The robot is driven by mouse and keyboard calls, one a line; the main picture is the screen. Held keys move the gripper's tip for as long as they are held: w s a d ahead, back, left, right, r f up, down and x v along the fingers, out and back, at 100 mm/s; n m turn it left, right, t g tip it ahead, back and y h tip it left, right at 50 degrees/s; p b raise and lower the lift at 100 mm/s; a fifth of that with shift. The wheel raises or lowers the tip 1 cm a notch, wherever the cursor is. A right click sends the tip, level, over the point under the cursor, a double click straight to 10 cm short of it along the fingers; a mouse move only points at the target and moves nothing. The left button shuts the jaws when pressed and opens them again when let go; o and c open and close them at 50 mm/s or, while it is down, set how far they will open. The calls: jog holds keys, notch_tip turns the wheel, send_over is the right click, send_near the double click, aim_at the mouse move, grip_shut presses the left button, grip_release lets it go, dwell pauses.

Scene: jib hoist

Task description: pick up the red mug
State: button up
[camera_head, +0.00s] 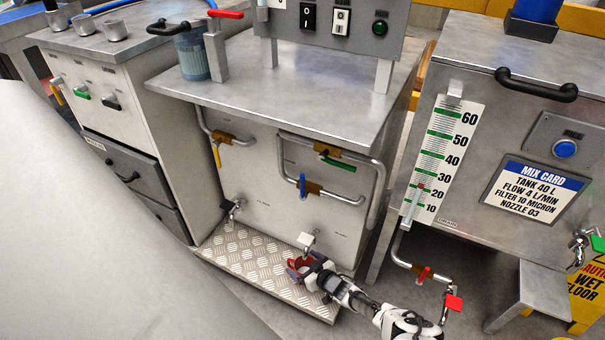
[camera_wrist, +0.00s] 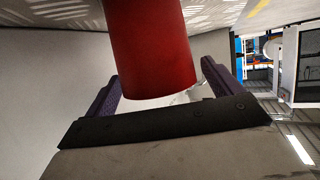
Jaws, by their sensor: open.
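The red mug (camera_wrist: 150,45) fills the upper middle of the wrist view, close to the camera. Only part of its smooth red side and one rounded end show; I cannot see a handle. My gripper (camera_wrist: 161,88) is open, with one purple finger on each side of the mug. I cannot tell whether either finger touches it. In the head view, the mug (camera_head: 300,263) is a small red shape at the tip of my gripper (camera_head: 302,269), low over the diamond-plate step (camera_head: 245,262). My gripper partly hides it.
A small spout (camera_head: 307,240) sticks out of the cabinet front just above my gripper. Pipes with coloured valves (camera_head: 315,187) run along that front. A grey cabinet with a level gauge (camera_head: 443,155) stands to the right, with a low pipe and red valve (camera_head: 424,275) near my arm.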

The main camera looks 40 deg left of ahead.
jog(key=shift+a+f, duration=0.1)
jog(key=shift+a, duration=0.2)
jog(key=c, duration=1.2)
